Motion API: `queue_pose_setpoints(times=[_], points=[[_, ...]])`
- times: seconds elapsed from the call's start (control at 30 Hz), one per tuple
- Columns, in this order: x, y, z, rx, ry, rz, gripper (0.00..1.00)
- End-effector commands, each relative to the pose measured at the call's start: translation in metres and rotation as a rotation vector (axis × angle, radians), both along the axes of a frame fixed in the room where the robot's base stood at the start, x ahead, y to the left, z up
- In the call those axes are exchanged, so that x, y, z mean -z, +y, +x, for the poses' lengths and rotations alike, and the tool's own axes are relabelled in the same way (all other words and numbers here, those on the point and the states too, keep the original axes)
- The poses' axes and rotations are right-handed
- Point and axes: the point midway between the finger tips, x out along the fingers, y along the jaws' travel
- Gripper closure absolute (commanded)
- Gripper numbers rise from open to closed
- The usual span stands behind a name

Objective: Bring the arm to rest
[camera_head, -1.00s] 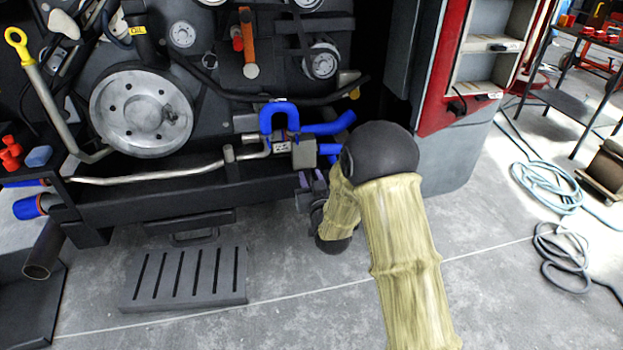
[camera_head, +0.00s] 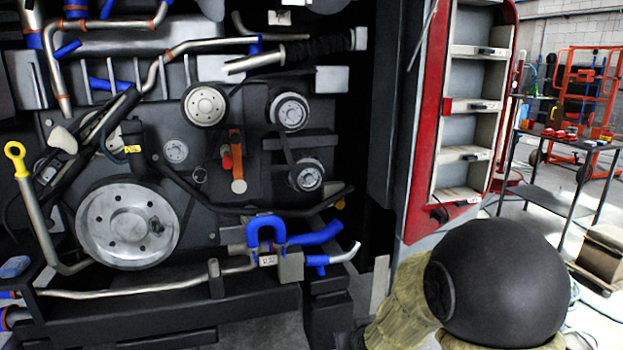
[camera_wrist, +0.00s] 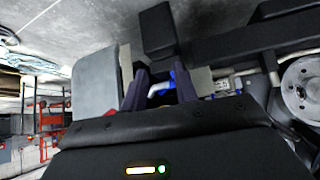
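My gripper (camera_wrist: 160,88) shows in the wrist view with its two dark purple fingers spread apart. It is open, and nothing is held between the fingers. Behind the gap, blue hose and metal pipe of the engine bay show. In the head view the gripper is out of sight. My arm (camera_head: 500,285) fills the lower right there, with a black rounded joint and a pale yellow sleeve. The engine's blue U-shaped hose (camera_head: 265,228) and the small grey box (camera_head: 291,265) below it are left of my arm in that view.
The engine bay has a large pulley (camera_head: 128,224) and a dark lower ledge (camera_head: 170,311). A red-framed open compartment (camera_head: 463,130) stands right of it. A dark shelf table (camera_head: 548,198) and an orange rack (camera_head: 588,90) are farther right. Open floor shows in the wrist view (camera_wrist: 85,22).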

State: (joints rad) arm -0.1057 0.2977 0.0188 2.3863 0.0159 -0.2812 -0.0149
Motion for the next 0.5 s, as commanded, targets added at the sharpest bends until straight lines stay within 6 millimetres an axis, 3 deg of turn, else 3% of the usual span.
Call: queue_pose_setpoints(times=[0.2, 0.5], points=[[-0.001, -0.033, -0.079, 0.06, 0.245, -0.023, 0.71], [-0.004, -0.055, -0.161, 0.115, 0.481, -0.032, 0.71]])
